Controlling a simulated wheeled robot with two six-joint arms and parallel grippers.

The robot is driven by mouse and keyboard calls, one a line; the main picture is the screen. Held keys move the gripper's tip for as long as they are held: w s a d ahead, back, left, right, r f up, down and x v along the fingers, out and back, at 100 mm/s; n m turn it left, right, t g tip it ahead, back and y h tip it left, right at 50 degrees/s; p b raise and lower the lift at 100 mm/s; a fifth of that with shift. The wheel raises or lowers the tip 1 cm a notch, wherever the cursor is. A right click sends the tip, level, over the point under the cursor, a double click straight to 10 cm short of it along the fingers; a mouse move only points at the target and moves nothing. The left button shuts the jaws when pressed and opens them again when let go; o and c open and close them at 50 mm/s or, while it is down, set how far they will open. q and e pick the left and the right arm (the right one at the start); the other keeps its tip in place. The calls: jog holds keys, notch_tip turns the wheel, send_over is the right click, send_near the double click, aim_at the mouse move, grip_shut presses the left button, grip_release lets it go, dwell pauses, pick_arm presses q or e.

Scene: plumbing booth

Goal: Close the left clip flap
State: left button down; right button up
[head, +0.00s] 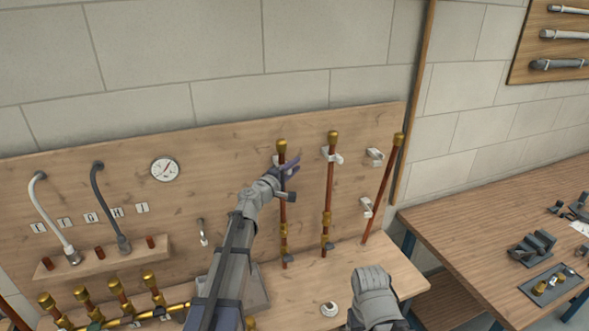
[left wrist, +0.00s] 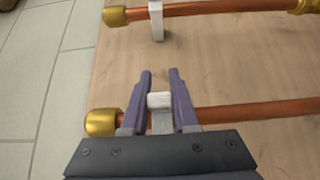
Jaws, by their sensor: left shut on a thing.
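The left copper pipe (head: 282,215) with a brass cap stands upright against the wooden board. Its white upper clip is mostly hidden by my gripper in the head view. My left gripper (head: 289,166) is at this clip, just below the brass cap. In the left wrist view, its purple fingers (left wrist: 160,76) are on either side of the white clip flap (left wrist: 160,101), shut on it. The flap lies across the pipe (left wrist: 250,113). Whether it is latched cannot be told. My right arm (head: 375,297) is low in the head view, its fingers not visible.
A middle pipe (head: 329,190) stands in a white clip (head: 333,157). A right pipe (head: 383,190) leans beside two white clips (head: 375,155). A side bench (head: 450,230) with parts stands at right.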

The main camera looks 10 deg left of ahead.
aim_at(287, 173)
pick_arm(q)
jog(key=shift+w+a+n+t+y, duration=0.2)
jog(key=shift+n+y, duration=0.25)
jog(key=shift+y, duration=0.2)
jog(key=shift+w+a+n+t+y, duration=0.1)
jog(key=shift+w+n+t+y, duration=0.1)
jog(key=shift+n+y, duration=0.35)
jog(key=c, duration=0.7)
grip_release()
jog(key=shift+s, duration=0.1)
jog(key=s, duration=0.2)
jog(key=s+a, duration=0.1)
jog(key=s, duration=0.4)
jog(key=shift+s+a, duration=0.15)
jog(key=shift+s, duration=0.15)
